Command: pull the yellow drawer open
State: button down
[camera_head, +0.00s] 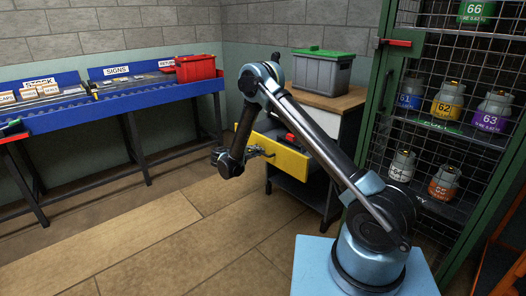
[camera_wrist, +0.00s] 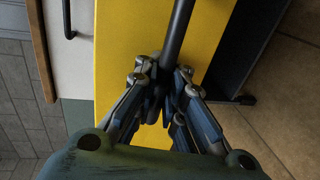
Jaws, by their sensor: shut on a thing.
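The yellow drawer (camera_head: 290,160) stands out from the cabinet under the wooden top, with a red item (camera_head: 291,138) showing behind its front. My gripper (camera_head: 262,151) is at the drawer's front face. In the wrist view, the yellow front (camera_wrist: 120,50) fills the middle, and my gripper (camera_wrist: 165,90) is closed around its dark grey bar handle (camera_wrist: 178,30). The fingers hide part of the handle. How far the drawer is out is hard to judge because my arm crosses in front of it.
A grey bin with a green lid (camera_head: 323,70) stands on the wooden cabinet top (camera_head: 345,101). A green-framed mesh cage (camera_head: 376,100) with several gas bottles stands at right. A blue workbench (camera_head: 160,101) with a red crate (camera_head: 195,68) is at left. The floor (camera_head: 150,220) before the drawer is clear.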

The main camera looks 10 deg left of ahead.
jog(key=shift+s, duration=0.45)
jog(key=c, duration=1.7)
grip_release()
jog(key=shift+o, duration=0.2)
jog(key=shift+a, duration=0.15)
jog(key=v, duration=1.2)
